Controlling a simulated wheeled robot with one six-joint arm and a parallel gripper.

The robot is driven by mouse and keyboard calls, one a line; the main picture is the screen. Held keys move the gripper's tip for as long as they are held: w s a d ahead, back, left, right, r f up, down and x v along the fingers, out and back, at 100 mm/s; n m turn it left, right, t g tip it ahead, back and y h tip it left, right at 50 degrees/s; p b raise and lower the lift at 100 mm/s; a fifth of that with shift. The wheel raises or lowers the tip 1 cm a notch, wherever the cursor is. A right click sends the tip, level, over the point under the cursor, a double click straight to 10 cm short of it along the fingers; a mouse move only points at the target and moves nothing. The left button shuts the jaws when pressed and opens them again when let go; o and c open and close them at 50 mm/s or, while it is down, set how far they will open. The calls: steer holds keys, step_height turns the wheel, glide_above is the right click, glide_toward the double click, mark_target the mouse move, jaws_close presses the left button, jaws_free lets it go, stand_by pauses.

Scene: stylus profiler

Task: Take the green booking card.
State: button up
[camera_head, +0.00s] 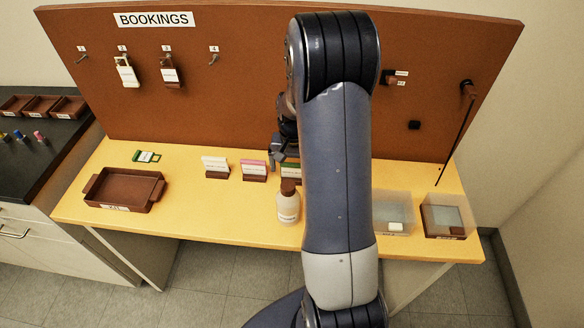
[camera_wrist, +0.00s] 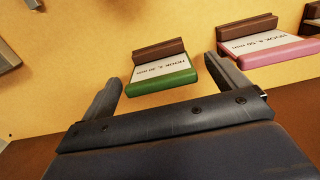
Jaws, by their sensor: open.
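The green booking card (camera_wrist: 163,78) stands in a brown holder (camera_wrist: 158,50) on the yellow table; it has a white face with small print and a green edge. In the head view the green card (camera_head: 291,166) is partly hidden by my arm and a bottle. My gripper (camera_wrist: 161,70) is open, with one finger on either side of the card's green edge in the wrist view. Nothing is held, and I cannot tell how far above the card the fingers are. In the head view my gripper (camera_head: 276,157) is just left of the green card.
A pink card (camera_head: 254,165) and a white card (camera_head: 215,163) stand in holders to the left. A white bottle (camera_head: 288,206) with a brown cap stands in front of the green card. A brown tray (camera_head: 93,187) is at left, clear boxes (camera_head: 441,216) at right. The bookings board (camera_head: 250,100) rises behind.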

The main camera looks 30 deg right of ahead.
mark_target(293, 164)
steer(key=shift+f, duration=1.1)
steer(key=shift+c, duration=0.4)
steer(key=c, duration=1)
steer(key=shift+o, duration=0.2)
steer(key=shift+r, duration=0.1)
step_height(293, 164, up, 10)
steer(key=shift+f+b, duration=0.1)
steer(key=shift+b, duration=0.35)
steer(key=o, duration=0.5)
steer(key=shift+c, duration=0.2)
steer(key=c, duration=0.9)
steer(key=shift+a, duration=0.1)
